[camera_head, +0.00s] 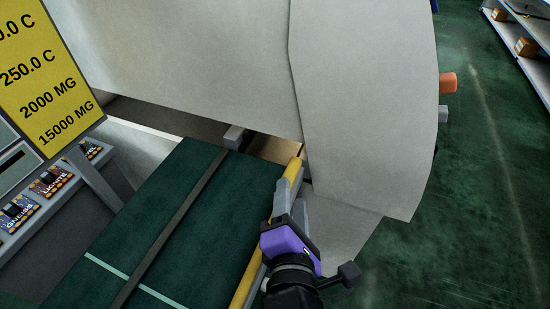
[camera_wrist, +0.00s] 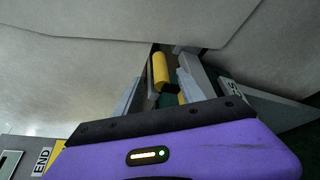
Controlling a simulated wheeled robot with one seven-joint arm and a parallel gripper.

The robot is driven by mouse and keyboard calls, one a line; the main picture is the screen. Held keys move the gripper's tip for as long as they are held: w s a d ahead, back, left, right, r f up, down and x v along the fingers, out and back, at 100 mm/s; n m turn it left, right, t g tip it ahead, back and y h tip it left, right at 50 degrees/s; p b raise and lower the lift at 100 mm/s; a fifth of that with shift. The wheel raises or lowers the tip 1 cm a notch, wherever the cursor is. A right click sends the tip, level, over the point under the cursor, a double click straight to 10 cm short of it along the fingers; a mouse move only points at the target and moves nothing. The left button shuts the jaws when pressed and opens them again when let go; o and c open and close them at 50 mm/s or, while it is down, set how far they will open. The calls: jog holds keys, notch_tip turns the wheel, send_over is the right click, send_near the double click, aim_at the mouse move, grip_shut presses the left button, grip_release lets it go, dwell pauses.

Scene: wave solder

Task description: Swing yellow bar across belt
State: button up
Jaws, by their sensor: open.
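The yellow bar (camera_head: 293,172) lies along the right edge of the green belt (camera_head: 190,190), lengthwise with it rather than across. Its rounded end reaches close to the pale grey hood. My purple gripper (camera_head: 284,203) is over the bar's near part at the belt's right edge and hides some of it. In the wrist view the yellow bar (camera_wrist: 161,70) shows between the two grey fingers of my gripper (camera_wrist: 162,84). The fingers are open, with the bar in the gap; I cannot tell whether either touches it.
The large grey hood (camera_head: 210,65) hangs over the belt's far end, close to my gripper. A dark strip (camera_head: 172,228) runs lengthwise on the belt. A yellow sign (camera_head: 45,75) and labelled packs (camera_head: 52,181) stand left. Green floor (camera_head: 470,220) is clear at right.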

aim_at(291, 172)
jog(key=p+x, duration=0.1)
jog(key=x, duration=0.7)
jog(key=shift+w+f, duration=0.15)
jog(key=shift+w, duration=0.2)
grip_shut()
dwell(1.1)
